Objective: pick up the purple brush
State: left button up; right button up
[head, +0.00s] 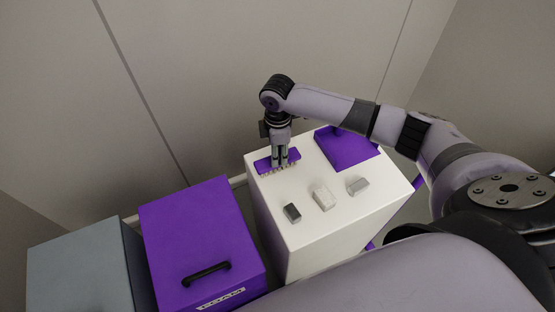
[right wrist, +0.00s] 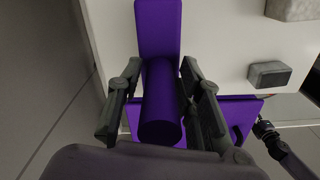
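The purple brush (head: 264,166) lies near the back left corner of the white cabinet top, with pale bristles along its front edge. In the right wrist view its flat purple block (right wrist: 158,28) is at the top, and its round handle (right wrist: 161,105) points toward the camera. My right gripper (head: 280,163) is down over the brush. Its fingers (right wrist: 161,68) are apart, one on each side of the handle. A narrow gap shows by the left finger; contact on the right side is unclear.
A purple dustpan (head: 347,153) lies to the right on the white cabinet (head: 270,207). A dark block (head: 292,213), a pale block (head: 323,198) and a grey block (head: 358,186) sit nearer the front. A wall stands behind; a purple cabinet (head: 195,230) stands left.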

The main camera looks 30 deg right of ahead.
grip_shut()
jog(key=shift+r, duration=0.1)
dwell(0.4)
notch_tip(320, 180, up, 20)
dwell(0.6)
jog(key=shift+c, duration=1.3)
grip_release()
grip_shut()
